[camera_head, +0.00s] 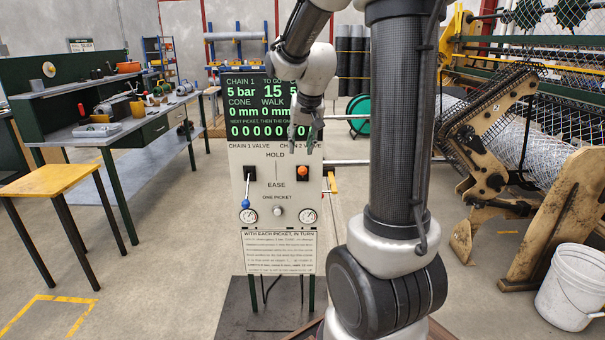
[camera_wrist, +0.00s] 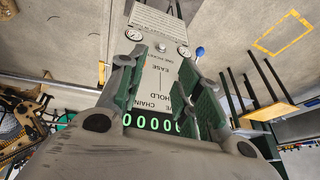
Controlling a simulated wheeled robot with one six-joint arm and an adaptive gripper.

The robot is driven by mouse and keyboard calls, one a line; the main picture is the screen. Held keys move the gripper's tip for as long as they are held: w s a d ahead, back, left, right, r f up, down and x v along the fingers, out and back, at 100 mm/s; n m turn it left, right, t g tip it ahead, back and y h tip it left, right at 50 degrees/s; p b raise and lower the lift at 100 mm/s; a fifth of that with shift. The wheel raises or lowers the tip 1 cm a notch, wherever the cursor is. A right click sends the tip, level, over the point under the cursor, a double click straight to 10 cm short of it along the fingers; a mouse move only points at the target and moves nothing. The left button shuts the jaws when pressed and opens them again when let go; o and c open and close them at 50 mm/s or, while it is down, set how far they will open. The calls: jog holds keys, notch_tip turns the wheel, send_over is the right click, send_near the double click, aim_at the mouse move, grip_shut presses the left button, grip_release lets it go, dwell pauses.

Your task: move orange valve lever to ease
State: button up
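The valve panel (camera_head: 265,215) stands in front of me, with HOLD printed above EASE. The orange valve lever (camera_head: 303,172) is on its right side under the CHAIN 2 VALVE label; its knob sits over its black base, about midway between the HOLD and EASE labels. The blue lever (camera_head: 245,203) on the left hangs down below its base. My gripper (camera_head: 305,138) is just above the orange lever, apart from it in the picture.
A green number display (camera_head: 258,107) tops the panel. Two gauges (camera_head: 248,216) and a round button (camera_head: 278,211) sit lower on it. A yellow-topped stool (camera_head: 48,180) and workbench (camera_head: 130,125) are left. A white bucket (camera_head: 570,287) and mesh machine stand right.

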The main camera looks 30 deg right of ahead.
aim_at(302, 172)
jog(key=w+d+f+m, duration=0.1)
jog(key=w+d+f, duration=0.1)
jog(key=w+f, duration=0.1)
jog(key=w+d+f, duration=0.3)
jog(key=w+d+f+m, duration=0.1)
jog(key=w+d+f, duration=0.1)
jog(key=w+f, duration=0.1)
jog(key=shift+w+d+f+m, duration=0.3)
jog(key=shift+d+f, duration=0.1)
jog(key=x, duration=0.7)
jog(key=shift+w+d+f, duration=0.2)
jog(key=shift+f, duration=0.05)
grip_shut()
jog(key=shift+w, duration=0.1)
